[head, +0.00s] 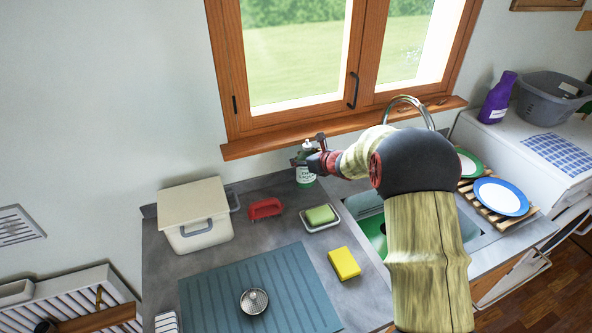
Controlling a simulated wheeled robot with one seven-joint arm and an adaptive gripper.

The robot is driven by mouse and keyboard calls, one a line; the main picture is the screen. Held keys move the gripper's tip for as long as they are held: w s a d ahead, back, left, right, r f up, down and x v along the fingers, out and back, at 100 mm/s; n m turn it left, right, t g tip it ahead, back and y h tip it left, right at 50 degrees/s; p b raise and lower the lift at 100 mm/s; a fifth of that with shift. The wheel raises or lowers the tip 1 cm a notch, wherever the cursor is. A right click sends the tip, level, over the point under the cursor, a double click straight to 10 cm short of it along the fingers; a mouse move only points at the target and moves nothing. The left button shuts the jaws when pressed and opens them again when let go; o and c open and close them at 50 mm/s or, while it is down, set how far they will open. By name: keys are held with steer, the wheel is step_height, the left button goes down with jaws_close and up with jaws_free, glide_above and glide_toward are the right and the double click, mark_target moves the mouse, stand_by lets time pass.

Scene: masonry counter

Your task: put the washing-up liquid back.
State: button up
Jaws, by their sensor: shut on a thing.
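The washing-up liquid (305,176) is a small green bottle with a white label and a pale top. It is upright at the back of the counter, below the window sill. My gripper (308,157) reaches in from the right and is shut on the bottle's upper part. The fingers partly hide the bottle's top. I cannot tell whether the bottle's base touches the counter.
A green sponge in a white dish (320,216), a red brush (265,208) and a cream bin (196,217) stand nearby. A yellow sponge (344,263) lies in front. My arm partly hides the sink (372,226).

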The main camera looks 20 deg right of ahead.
steer(key=shift+w+a+f, duration=0.1)
steer(key=shift+w+f, duration=1.05)
steer(key=shift+f, duration=0.05)
steer(key=shift+w+f+b, duration=0.15)
steer(key=shift+f+b, duration=0.25)
steer(key=shift+f, duration=0.5)
steer(key=shift+w+f+b, duration=0.1)
steer(key=shift+f+b, duration=0.3)
steer(key=shift+f, duration=0.5)
steer(key=shift+f, duration=0.2)
steer(key=o, duration=1.7)
steer(key=shift+r, duration=0.1)
